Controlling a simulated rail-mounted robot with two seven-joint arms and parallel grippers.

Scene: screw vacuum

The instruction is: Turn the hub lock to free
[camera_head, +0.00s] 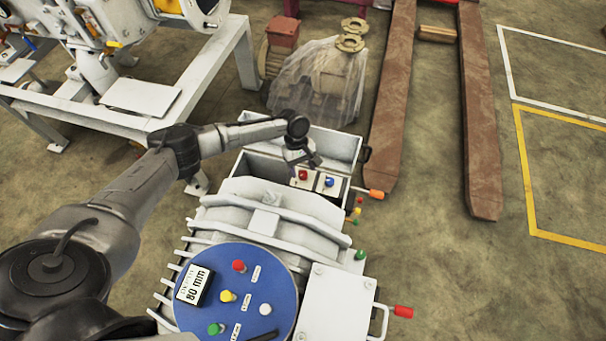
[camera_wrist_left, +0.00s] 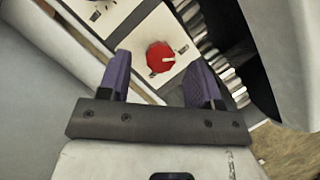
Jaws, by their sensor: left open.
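A small control panel (camera_head: 316,180) with a red knob (camera_head: 303,175) and a blue knob (camera_head: 329,182) sits at the far end of the grey machine. I cannot read its labels, so I cannot tell which knob is the hub lock. My left gripper (camera_head: 306,160) hangs just above the panel, by the red knob. In the left wrist view a round red knob (camera_wrist_left: 160,57) with a pale pointer mark lies beyond and between the two open purple fingers (camera_wrist_left: 160,80). The gripper is open and empty, apart from the knob. My right gripper does not show.
A blue disc (camera_head: 235,295) with coloured knobs and an 80 mm display is on the machine's near end. Orange (camera_head: 376,194) and red handles (camera_head: 403,311) stick out on the right. A plastic-wrapped pump (camera_head: 318,80) stands behind. Floor at right is clear beyond the brown forks (camera_head: 480,130).

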